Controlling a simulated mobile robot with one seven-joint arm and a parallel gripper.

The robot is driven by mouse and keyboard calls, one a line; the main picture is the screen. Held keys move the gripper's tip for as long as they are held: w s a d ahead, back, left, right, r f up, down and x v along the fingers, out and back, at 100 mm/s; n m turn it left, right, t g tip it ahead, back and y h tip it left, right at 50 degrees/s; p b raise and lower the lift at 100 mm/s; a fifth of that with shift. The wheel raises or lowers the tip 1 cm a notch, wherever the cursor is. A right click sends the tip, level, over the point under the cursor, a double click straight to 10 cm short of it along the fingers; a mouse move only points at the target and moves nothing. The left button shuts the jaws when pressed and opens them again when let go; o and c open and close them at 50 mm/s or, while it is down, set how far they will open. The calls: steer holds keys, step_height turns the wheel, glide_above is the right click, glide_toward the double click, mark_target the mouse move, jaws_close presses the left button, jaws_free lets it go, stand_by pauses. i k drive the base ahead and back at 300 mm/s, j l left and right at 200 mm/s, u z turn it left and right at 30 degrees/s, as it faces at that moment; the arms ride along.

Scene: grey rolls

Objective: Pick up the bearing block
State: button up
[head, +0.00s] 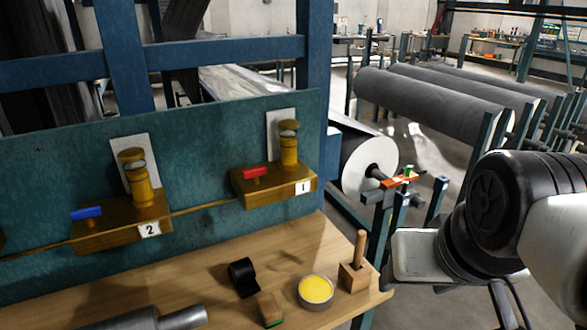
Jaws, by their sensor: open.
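A small black curved part (243,277) with a hollow middle lies on the wooden bench top, left of centre; it may be the bearing block, but I cannot tell for certain. A small wooden block with a green lower edge (269,310) lies just in front of it. A wooden block with an upright peg (355,272) stands near the bench's right end. My arm reaches in from the right, beyond the bench's right edge and apart from these things. My gripper's fingers do not show.
A round tin of yellow stuff (315,291) sits between the small blocks. A grey metal cylinder (160,319) lies at the bench's front left. Brass fittings labelled 1 (275,185) and 2 (125,222) are on the green panel behind.

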mark_target(241, 271)
steer(key=j+u, duration=0.15)
steer(key=u, duration=1.3)
steer(key=i+l, duration=0.05)
